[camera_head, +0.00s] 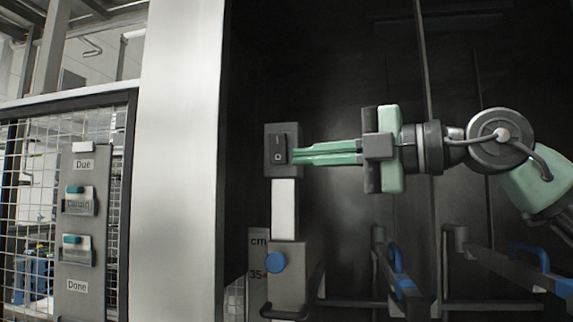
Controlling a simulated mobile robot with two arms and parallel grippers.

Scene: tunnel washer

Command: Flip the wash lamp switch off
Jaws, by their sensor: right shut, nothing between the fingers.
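The wash lamp switch (277,148) is a dark rocker in a dark grey box on top of a white and grey post. Its face carries a line mark above and a circle mark below. I cannot tell from this view which way the rocker is tipped. My right gripper (296,156) reaches in from the right, with its pale green fingers shut and empty. The fingertips are at the right edge of the switch box, touching it or very close. My left gripper is not in view.
Below the switch stand a grey post with a blue knob (276,262) and a scale marked cm. Dark rails with blue handles (402,272) lie at lower right. A white column (181,150) and a mesh panel with a card board (84,220) stand at left.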

